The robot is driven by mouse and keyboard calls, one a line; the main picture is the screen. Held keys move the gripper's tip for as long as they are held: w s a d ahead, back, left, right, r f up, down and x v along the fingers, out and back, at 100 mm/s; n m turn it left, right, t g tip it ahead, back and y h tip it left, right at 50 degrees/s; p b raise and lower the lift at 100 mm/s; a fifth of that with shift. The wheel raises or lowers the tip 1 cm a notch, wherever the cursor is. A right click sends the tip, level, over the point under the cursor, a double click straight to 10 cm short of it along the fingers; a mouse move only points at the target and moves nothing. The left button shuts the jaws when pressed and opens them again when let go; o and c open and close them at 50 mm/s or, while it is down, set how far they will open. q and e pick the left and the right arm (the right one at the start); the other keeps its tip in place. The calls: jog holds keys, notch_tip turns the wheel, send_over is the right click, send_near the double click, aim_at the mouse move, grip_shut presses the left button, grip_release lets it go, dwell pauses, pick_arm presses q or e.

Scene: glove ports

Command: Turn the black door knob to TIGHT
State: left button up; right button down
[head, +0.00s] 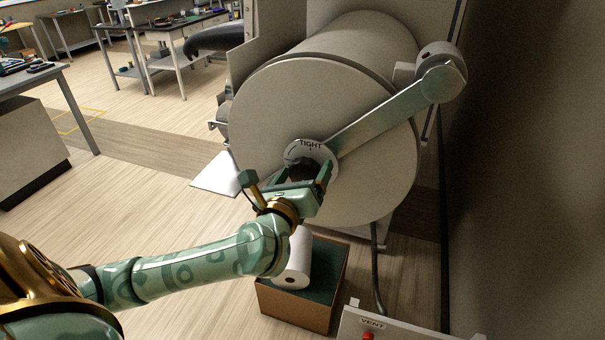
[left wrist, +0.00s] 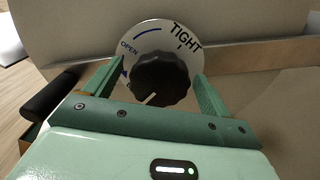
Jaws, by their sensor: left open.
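The black door knob (left wrist: 163,82) is round and ribbed, on a white dial plate (left wrist: 157,36) marked OPEN and TIGHT. A white line on the knob points down and left, away from the TIGHT mark at the upper right. The plate also shows in the head view (head: 318,149), in the middle of the round grey door (head: 262,112). My left gripper (head: 304,173) is open, with one finger on each side of the knob. I cannot tell whether the fingers touch it. The gripper body hides part of the plate's lower edge. My right gripper is not in view.
A metal bar (head: 385,118) crosses the door from the dial to a hinge at the upper right. Below stands a brown box (head: 295,309) with a white roll (head: 297,262). A panel marked VENT (head: 400,328) is at the bottom. A wall (head: 525,150) closes the right side.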

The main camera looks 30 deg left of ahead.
pick_arm(q)
jog(key=c, duration=1)
